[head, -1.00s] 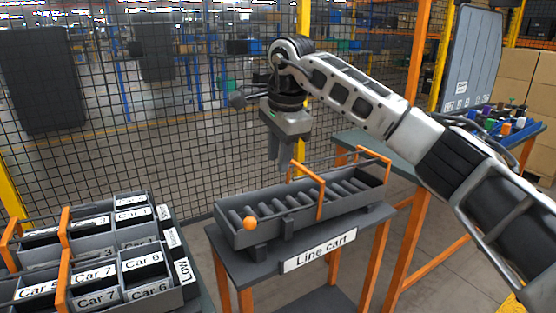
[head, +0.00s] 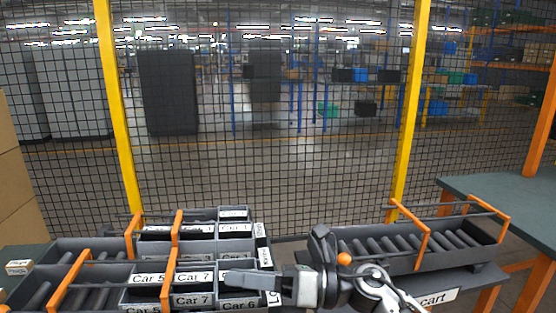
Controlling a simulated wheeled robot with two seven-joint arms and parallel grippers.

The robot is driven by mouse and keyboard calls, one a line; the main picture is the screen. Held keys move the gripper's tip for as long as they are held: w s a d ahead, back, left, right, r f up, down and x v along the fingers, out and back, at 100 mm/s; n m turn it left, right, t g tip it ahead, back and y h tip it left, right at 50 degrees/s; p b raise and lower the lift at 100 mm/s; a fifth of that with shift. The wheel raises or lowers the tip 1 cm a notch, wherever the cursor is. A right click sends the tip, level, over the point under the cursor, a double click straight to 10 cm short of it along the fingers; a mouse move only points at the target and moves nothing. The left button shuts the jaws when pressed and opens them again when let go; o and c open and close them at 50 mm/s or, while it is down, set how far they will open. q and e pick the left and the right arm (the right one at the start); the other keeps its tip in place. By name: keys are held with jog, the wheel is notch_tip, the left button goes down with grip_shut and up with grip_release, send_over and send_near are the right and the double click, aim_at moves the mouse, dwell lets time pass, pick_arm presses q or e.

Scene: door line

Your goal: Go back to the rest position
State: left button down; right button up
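My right gripper (head: 232,280) is low in the middle of the head view, its fingers pointing left. It appears in front of the labelled bins. The fingers overlap from this side, so whether they are open or shut does not show. I see nothing hanging from them. My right arm comes in from the bottom edge, folded, and covers part of the line cart (head: 462,290) and its label. My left gripper is not in view.
Grey bins (head: 193,300) labelled Car 5, Car 7 and Car 6 stand at lower left, with orange-framed roller trays (head: 70,250) beside them. A green-grey table (head: 520,190) is at right. A mesh fence (head: 270,180) stands behind.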

jog(key=d+f+m+t+h, duration=0.45)
jog(key=m+t, duration=0.35)
jog(key=m, duration=0.6)
jog(key=d+f+m+t+h, duration=0.4)
jog(key=m+t, duration=0.5)
jog(key=m, duration=0.6)
jog(key=s+d+f+m+g+h+p, duration=0.1)
jog(key=s+d+f+m+g+h, duration=0.6)
jog(key=s+d+f+m, duration=0.3)
jog(key=s+f+m, duration=0.4)
jog(key=s+m, duration=0.1)
jog(key=shift+f, duration=0.4)
